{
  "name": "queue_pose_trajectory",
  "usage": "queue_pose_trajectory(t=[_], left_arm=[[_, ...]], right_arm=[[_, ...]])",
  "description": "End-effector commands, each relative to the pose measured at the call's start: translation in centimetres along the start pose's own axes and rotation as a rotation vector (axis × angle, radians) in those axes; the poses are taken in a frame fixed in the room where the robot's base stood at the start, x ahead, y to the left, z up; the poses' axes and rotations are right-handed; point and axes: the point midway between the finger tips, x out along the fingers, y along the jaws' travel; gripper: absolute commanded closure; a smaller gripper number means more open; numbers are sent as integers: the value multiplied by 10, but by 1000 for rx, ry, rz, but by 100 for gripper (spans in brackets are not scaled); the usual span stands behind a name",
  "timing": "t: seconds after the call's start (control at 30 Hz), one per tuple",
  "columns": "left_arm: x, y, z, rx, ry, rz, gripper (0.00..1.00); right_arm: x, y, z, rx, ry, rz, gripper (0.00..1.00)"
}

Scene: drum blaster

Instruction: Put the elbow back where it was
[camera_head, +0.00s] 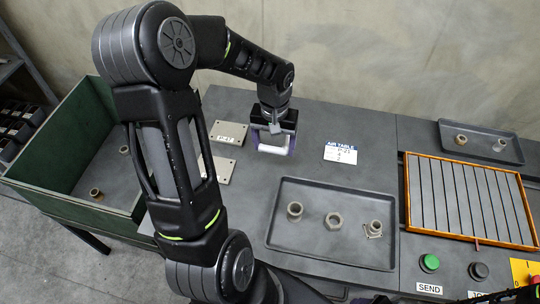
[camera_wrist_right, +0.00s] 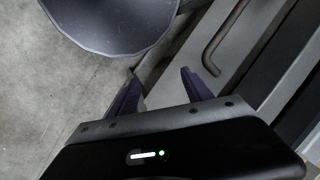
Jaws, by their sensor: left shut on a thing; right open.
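My left gripper (camera_head: 273,146) is over the table behind the tray, fingers pointing down. It is shut on a small pale thing (camera_head: 272,149) low between its fingers. Its shape is too small to tell, so I cannot say if it is the elbow. Three metal fittings stand in the dark middle tray (camera_head: 280,243): a left one (camera_head: 294,211), a middle one (camera_head: 333,221) and a right one (camera_head: 375,228). I cannot tell for sure which is an elbow. My right gripper (camera_wrist_right: 160,88) is open and empty in the right wrist view.
A green bin (camera_head: 45,142) at left holds fittings. Metal plates (camera_head: 229,133) and an AIR TABLE card (camera_head: 341,152) lie near the left gripper. At right are an orange-framed rack (camera_head: 470,200), a small tray (camera_head: 482,158) with two fittings and a green SEND button (camera_head: 430,263).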

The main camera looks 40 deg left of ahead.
Motion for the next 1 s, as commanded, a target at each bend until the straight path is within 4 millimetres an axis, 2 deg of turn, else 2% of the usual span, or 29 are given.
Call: queue_pose_trajectory(t=[0.4, 0.47, 0.73, 0.83, 1.0], left_arm=[[2, 1, -3, -8, 0, 0, 73], [8, 1, -3, -8, 0, 0, 73], [57, 1, -3, -8, -1, 0, 73], [64, 1, -4, -8, 1, 1, 73], [62, 1, -4, -8, 1, 1, 73]], right_arm=[[2, 0, 0, 0, 0, 0, 42], [6, 2, 0, 0, 1, -1, 42], [37, 9, -3, -6, 11, -11, 42], [40, 9, -4, -8, 14, -14, 42], [38, 8, -4, -9, 14, -14, 42]])
